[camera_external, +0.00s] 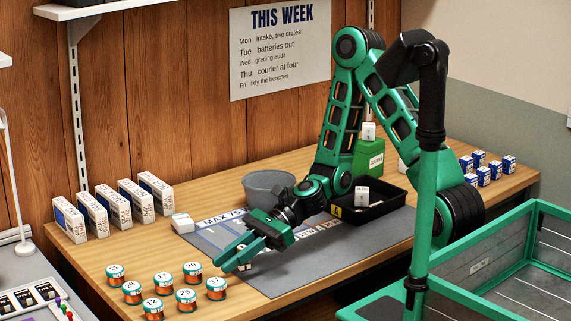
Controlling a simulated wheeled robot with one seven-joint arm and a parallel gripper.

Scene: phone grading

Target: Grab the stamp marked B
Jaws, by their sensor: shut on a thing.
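White-and-blue boxes (131,201) line the back left. A grey bowl (270,188), a black tray (375,211) and a green box (368,158) stand behind. A green crate (482,262) is at right.

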